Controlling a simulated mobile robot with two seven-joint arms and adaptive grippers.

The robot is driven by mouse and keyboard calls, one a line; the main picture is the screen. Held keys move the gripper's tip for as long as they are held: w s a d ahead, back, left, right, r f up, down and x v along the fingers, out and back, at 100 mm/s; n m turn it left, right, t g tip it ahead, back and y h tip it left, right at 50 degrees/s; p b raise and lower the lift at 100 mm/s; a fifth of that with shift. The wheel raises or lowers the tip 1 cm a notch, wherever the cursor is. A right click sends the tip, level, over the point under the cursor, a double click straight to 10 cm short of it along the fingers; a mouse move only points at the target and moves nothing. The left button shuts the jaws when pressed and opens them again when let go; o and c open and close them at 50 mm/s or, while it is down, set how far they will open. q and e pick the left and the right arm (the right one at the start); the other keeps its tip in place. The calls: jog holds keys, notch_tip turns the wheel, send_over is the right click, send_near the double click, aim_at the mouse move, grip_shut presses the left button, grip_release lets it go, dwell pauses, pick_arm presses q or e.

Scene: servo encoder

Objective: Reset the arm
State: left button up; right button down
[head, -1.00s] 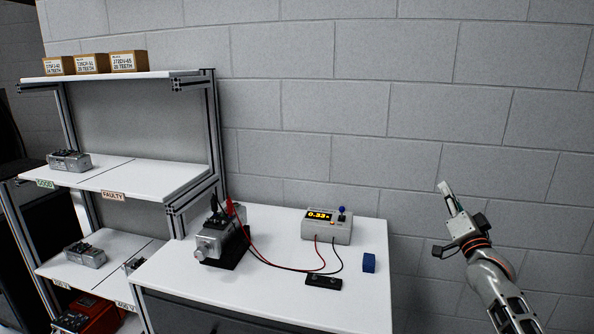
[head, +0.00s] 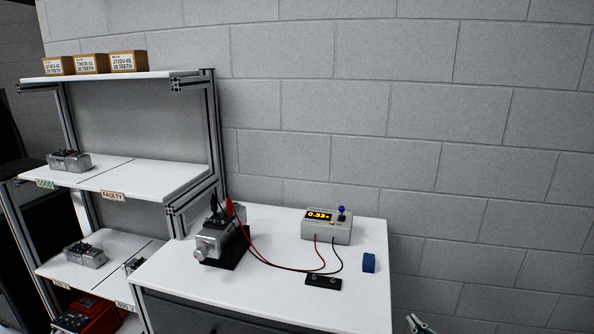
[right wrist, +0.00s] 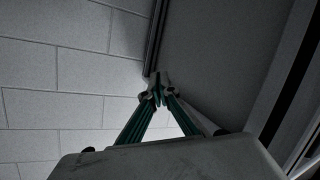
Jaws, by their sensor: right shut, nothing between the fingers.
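My right gripper (head: 419,325) shows only as a small tip at the bottom edge of the head view, right of the white table (head: 185,275) and below its top. In the right wrist view its two green-sided fingers (right wrist: 158,88) meet at the tips, shut with nothing between them. The rest of my right arm is out of the head view. My left gripper is not in view.
On the table are a silver servo (head: 218,240) with red and black leads, a meter box (head: 327,228) reading about 0.33, a blue block (head: 368,263) and a black block (head: 323,282). A shelf rack (head: 150,180) stands left. Space before the wall is clear.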

jog(key=s+a+f+g, duration=0.1)
jog(key=s+a+f, duration=0.3)
jog(key=s, duration=0.6)
jog(key=s+a+f+g+y, duration=0.1)
jog(key=s+a+f, duration=0.3)
jog(key=s, duration=0.6)
jog(key=s+a+f+m+g+y, duration=0.1)
jog(key=s+a+f, duration=0.3)
jog(key=s, duration=0.6)
jog(key=shift+s+f+g, duration=0.2)
jog(key=shift+f+g, duration=0.2)
jog(key=shift+g, duration=0.2)
